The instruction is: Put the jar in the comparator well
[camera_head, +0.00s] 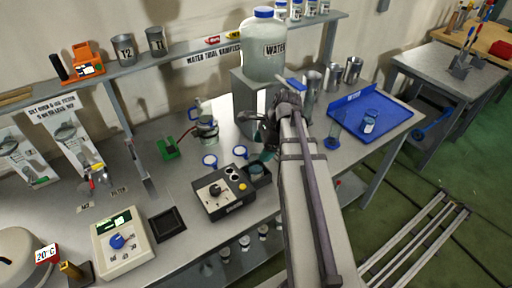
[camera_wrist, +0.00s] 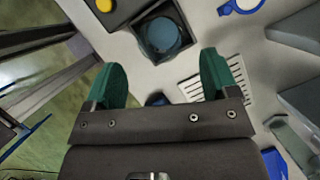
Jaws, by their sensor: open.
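The comparator (camera_head: 225,192) is a dark box with a dial and a yellow button on the bench. Its square dark well (camera_head: 258,182) adjoins its right side and also shows at the top of the wrist view (camera_wrist: 187,47). A round, bluish, see-through jar (camera_wrist: 160,36) sits inside the well's walls, seen from above; its depth is hard to tell. My gripper (camera_wrist: 162,70) is open, its green fingers apart with nothing between them, and the jar lies beyond the tips. In the head view my arm partly hides the gripper (camera_head: 268,150) and well.
A blue tray (camera_head: 393,117) at the right holds glassware, including a labelled jar (camera_head: 369,122). A grey block (camera_head: 250,98) under the water container (camera_head: 263,50) stands behind my gripper. Blue-rimmed round pieces (camera_head: 210,160) lie left of it. The bench's front edge is close to the comparator.

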